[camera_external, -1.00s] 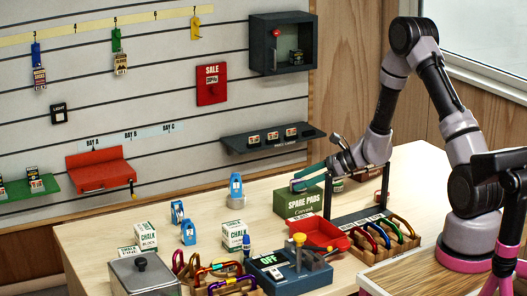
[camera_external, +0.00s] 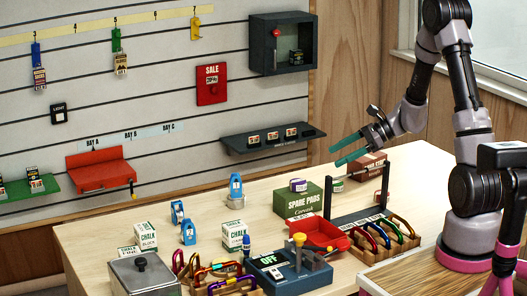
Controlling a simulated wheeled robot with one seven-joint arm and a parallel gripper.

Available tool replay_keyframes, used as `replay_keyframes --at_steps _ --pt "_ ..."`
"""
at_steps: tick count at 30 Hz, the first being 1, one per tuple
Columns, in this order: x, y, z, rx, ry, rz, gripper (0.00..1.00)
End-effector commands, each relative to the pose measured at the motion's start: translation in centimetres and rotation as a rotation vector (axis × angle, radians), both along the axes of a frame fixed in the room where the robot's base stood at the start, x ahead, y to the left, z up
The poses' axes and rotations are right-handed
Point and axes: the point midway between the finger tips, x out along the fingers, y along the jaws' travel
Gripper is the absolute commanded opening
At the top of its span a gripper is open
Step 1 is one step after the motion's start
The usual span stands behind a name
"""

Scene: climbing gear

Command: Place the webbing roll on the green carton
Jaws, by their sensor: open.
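The green carton (camera_external: 293,205), lettered "SPARE PADS", stands at the back of the table. A small white and purple roll (camera_external: 298,185), which looks like the webbing roll, rests upright on its top near the back left corner. My gripper (camera_external: 338,157) is open and empty, with teal fingers pointing left. It is in the air above and to the right of the carton, apart from the roll.
A brown carton (camera_external: 368,167) stands behind right, with another small roll (camera_external: 338,185) near it. Chalk boxes (camera_external: 235,235) stand left. The wall shelf (camera_external: 272,140) hangs behind.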

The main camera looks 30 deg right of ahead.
Motion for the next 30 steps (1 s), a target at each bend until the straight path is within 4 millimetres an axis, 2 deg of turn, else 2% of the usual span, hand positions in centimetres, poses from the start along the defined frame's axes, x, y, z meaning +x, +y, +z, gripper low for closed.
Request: replay_keyframes --at_steps 1,3,7,12,18,21,25,30 --pt "-1.3 1.0 2.5 -0.058 -0.057 0.075 0.88" --pt "-3.5 2.1 5.1 -0.152 -0.13 0.189 0.88" --pt "-7.9 3.2 9.0 -0.335 -0.263 0.383 0.88" --pt "-13.4 3.2 12.9 -0.602 -0.447 0.604 0.88" --pt "-19.0 1.5 16.8 -0.946 -0.664 0.808 0.88" --pt "-21.1 0.3 18.4 -1.109 -0.757 0.878 0.88" --pt "-23.0 -1.0 19.9 -1.272 -0.842 0.933 0.88" --pt "-24.0 -1.9 20.8 -1.372 -0.889 0.961 0.88"
